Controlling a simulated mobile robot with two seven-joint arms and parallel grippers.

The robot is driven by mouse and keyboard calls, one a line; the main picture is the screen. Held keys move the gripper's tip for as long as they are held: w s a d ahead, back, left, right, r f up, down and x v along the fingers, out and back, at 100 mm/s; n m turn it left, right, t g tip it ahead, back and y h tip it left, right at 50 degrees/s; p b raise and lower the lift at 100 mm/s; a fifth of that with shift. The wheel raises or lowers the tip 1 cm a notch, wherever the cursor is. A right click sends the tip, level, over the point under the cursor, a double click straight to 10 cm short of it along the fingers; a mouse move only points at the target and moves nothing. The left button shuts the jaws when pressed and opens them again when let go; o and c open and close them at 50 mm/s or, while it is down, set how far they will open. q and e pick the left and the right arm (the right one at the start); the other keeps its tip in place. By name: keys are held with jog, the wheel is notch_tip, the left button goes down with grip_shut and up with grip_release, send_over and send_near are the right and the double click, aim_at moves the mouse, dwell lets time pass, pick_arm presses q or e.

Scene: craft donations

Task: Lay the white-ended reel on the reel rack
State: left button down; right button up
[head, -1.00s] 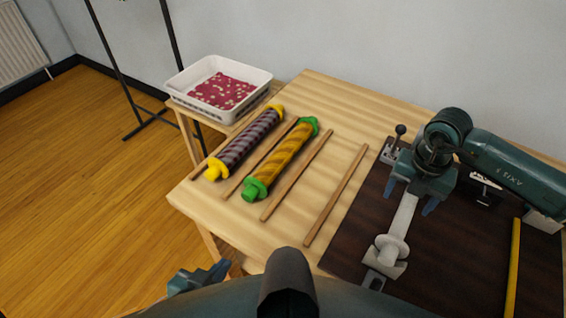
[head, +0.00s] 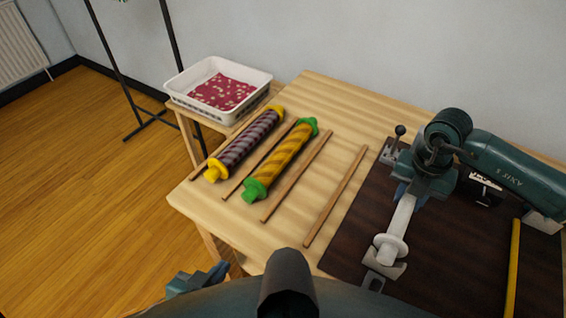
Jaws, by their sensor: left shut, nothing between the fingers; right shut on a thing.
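The white-ended reel (head: 401,220) is a slim pale rod with a round white flange and end near the front. It lies at the left edge of the dark mat, its near end at a grey bracket (head: 373,282). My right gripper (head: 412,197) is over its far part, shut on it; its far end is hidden. The reel rack is a set of wooden rails (head: 335,196) on the table. A purple-striped reel with yellow ends (head: 245,145) and a yellow reel with green ends (head: 281,160) lie on it. My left gripper (head: 212,276) is shut and empty at the bottom.
The space between the two right-hand rails is empty. A white basket (head: 220,105) with red contents stands behind on a side stand. A small lever fixture (head: 394,146) stands at the mat's far left. A yellow stick (head: 513,268) lies on the dark mat (head: 455,265).

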jog(key=shift+r+p, duration=2.75)
jog(key=shift+r, duration=1.3)
jog(key=shift+f, duration=0.1)
